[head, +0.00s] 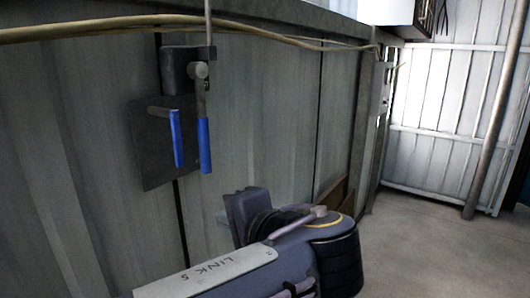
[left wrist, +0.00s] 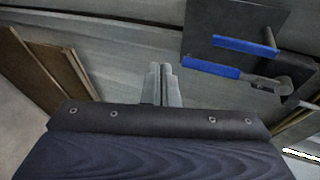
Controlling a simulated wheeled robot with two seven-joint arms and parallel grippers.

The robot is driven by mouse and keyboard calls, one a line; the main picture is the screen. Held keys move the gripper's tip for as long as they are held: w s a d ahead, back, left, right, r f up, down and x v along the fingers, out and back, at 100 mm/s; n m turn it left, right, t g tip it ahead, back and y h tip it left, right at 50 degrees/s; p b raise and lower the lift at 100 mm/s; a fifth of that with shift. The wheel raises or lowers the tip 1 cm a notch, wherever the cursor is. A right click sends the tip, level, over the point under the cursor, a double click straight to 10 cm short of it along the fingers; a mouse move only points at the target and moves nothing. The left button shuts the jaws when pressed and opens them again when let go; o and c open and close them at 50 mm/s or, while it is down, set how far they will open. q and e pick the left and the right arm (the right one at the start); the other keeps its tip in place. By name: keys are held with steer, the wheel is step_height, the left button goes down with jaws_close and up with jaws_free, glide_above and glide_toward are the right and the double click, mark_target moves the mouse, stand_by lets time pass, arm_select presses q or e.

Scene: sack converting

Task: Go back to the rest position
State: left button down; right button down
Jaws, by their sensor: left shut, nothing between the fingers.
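My left gripper (left wrist: 162,84) is shut and empty, its two grey fingers side by side in the left wrist view. In the head view my left arm comes in from the bottom, and the gripper (head: 222,216) shows only in small part behind the wrist, low in front of the grey panelled wall (head: 90,120). Two blue-handled levers (head: 190,142) hang on a dark plate (head: 150,160) on that wall, above and left of the gripper. In the left wrist view the blue handles (left wrist: 232,58) lie to the right of the fingers, apart from them. My right gripper is not in view.
A yellowish cable (head: 110,27) runs along the wall top. A brown board (head: 332,197) leans low at the wall, beyond my wrist. A slanted grey pole (head: 493,120) stands at the right before a bright panelled wall (head: 440,90). Bare floor (head: 420,240) is clear at the right.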

arm_select(q)
steer(key=s+a+f+n+g+h, duration=0.25)
steer(key=a+f+g+h, duration=0.3)
steer(key=a+f, duration=0.85)
steer(key=s+f+n+h, duration=0.7)
steer(key=s+f+n, duration=0.2)
steer(key=s, duration=0.6)
steer(key=shift+s+a+f+n, duration=0.15)
steer(key=shift+a+f+n, duration=0.2)
steer(key=shift+f, duration=0.35)
